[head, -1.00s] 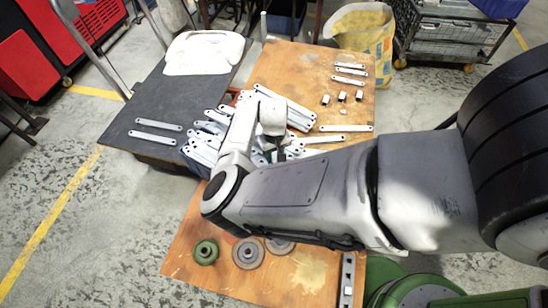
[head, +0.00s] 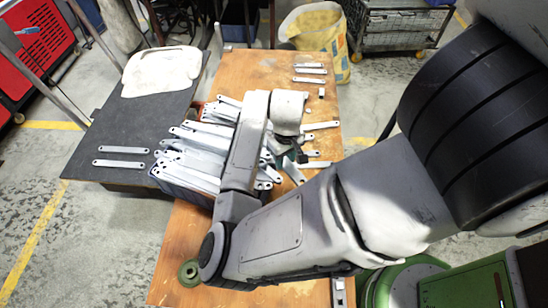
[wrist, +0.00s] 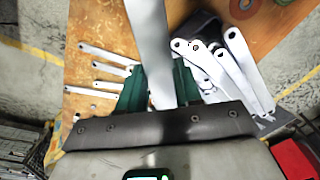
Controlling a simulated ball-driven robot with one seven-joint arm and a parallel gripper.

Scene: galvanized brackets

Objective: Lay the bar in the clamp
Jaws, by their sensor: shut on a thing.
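My gripper (wrist: 160,88) has dark green fingers shut on a long flat pale metal bar (wrist: 150,38), which stretches away from the fingers to the top of the wrist view. In the head view my gripper (head: 291,158) is mostly hidden behind my wrist, over the right side of the pile of bars. A pale bar (head: 293,171) slants down below it; I cannot tell whether that is the held one. I cannot clearly make out a clamp in either view.
Many loose bars (head: 190,155) are heaped in a dark bin on the wooden table (head: 240,70). Two bars (head: 122,150) lie on the dark side table. More bars (head: 310,70) lie at the back right. A green round part (head: 188,273) stands near the front.

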